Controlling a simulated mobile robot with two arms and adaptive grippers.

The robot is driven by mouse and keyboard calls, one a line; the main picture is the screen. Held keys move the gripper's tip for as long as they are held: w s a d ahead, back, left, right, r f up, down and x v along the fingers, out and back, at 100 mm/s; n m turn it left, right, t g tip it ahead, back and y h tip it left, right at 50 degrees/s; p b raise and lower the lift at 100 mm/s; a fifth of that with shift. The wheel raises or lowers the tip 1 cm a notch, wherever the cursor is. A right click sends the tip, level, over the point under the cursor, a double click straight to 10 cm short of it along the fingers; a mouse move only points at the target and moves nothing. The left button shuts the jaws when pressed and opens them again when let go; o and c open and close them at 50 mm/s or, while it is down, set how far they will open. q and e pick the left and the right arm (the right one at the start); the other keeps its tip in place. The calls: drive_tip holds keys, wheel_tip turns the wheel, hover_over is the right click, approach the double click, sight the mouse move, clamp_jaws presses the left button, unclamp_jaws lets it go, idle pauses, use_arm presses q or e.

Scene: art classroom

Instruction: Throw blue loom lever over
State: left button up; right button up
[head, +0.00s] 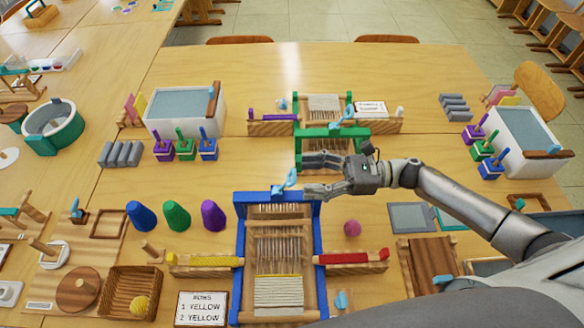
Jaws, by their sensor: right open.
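The blue loom (240,268) stands at the front middle of the table, with white threads strung in its frame. Its lever (284,184), with a light-blue handle, sits on the top bar and tilts up to the right. My right gripper (309,175) reaches in from the right and is open, its fingers pointing left. The fingertips are just right of the lever handle, above the loom's far right corner. I cannot tell whether they touch the handle. My left gripper is not in view.
A green loom (297,150) with its own light-blue lever (343,118) stands behind my right gripper. A yellow shuttle (208,261) and a red shuttle (349,258) flank the blue loom. Blue, green and purple cones (176,215) stand left. A pink ball (352,228) lies right.

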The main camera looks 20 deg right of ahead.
sight(292, 176)
drive_tip(key=p+x, duration=0.1)
drive_tip(key=x, duration=0.3)
drive_tip(key=shift+w+a, duration=0.15)
drive_tip(key=shift+a, duration=0.15)
drive_tip(key=shift+c, duration=1.4)
clamp_jaws()
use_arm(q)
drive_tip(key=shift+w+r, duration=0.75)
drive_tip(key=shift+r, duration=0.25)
use_arm(e)
drive_tip(key=shift+w, duration=0.1)
